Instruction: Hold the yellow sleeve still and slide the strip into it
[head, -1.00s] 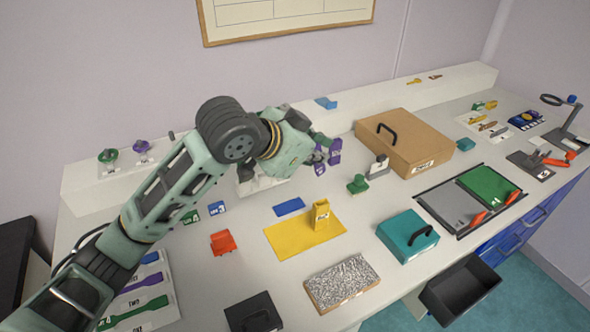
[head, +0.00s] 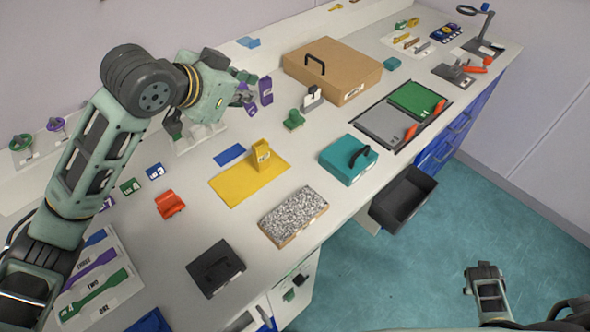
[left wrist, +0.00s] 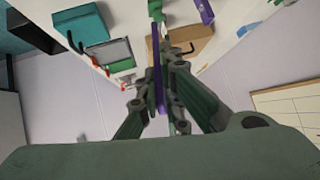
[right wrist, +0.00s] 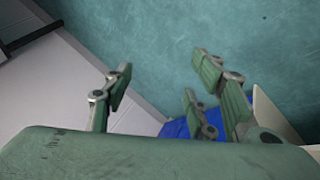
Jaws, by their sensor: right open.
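The yellow sleeve (head: 261,156) stands upright on a yellow mat (head: 235,187) in the middle of the counter, with no gripper touching it. My left gripper (head: 246,91) is above the counter's back part, behind the sleeve. It appears shut on a thin purple strip, which shows edge-on between the fingers in the left wrist view (left wrist: 158,70). The strip is largely hidden by the fingers in the head view.
A purple block (head: 265,90) and a small green-handled object (head: 294,120) stand near the left gripper. A cardboard box (head: 335,75), a teal case (head: 346,163), a speckled block (head: 293,217) and a red piece (head: 169,204) surround the mat. A black bin (head: 402,198) is at the front edge.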

